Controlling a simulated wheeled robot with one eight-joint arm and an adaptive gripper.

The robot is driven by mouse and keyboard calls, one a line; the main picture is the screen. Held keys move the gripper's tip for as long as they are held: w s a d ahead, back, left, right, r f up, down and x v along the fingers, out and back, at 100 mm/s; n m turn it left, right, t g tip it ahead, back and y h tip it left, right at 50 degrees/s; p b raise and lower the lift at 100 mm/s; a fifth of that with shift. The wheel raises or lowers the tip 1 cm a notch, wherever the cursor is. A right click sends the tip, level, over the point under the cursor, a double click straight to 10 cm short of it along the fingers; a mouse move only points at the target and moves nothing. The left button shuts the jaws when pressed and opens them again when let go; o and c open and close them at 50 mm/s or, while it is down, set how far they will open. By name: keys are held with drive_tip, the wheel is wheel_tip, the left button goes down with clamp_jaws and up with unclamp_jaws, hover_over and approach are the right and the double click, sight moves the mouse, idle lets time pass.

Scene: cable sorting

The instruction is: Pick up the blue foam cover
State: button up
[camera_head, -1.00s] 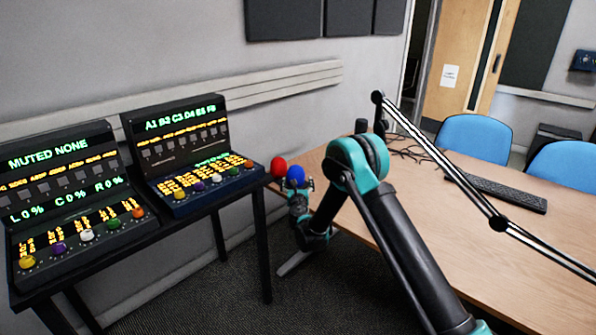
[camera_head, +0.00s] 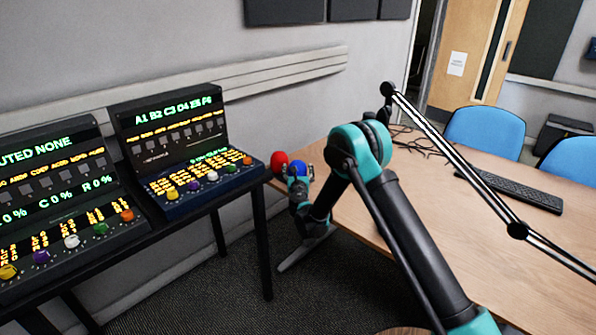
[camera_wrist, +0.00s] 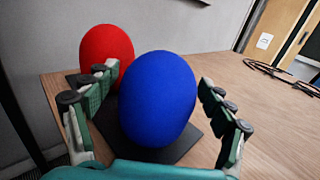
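The blue foam cover (camera_wrist: 158,98) is a rounded, egg-shaped piece. In the wrist view it stands between the two fingers of my gripper (camera_wrist: 160,108), over a dark flat base on the wooden table. The fingers are spread, with a gap visible on the right side; the left finger comes close to the cover's edge. In the head view the blue foam cover (camera_head: 296,169) shows small at the table's near left corner, with my gripper (camera_head: 305,180) right at it. Contact cannot be made out there.
A red foam cover (camera_wrist: 106,55) stands just behind and left of the blue one, close to the left finger. The table (camera_head: 400,215) holds a keyboard (camera_head: 510,190), cables (camera_head: 415,142) and a boom arm (camera_head: 450,150). Two lit consoles (camera_head: 185,150) stand on a dark stand at left.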

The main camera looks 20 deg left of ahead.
drive_tip(key=c, duration=0.7)
wheel_tip(320, 180, up, 20)
idle(0.4)
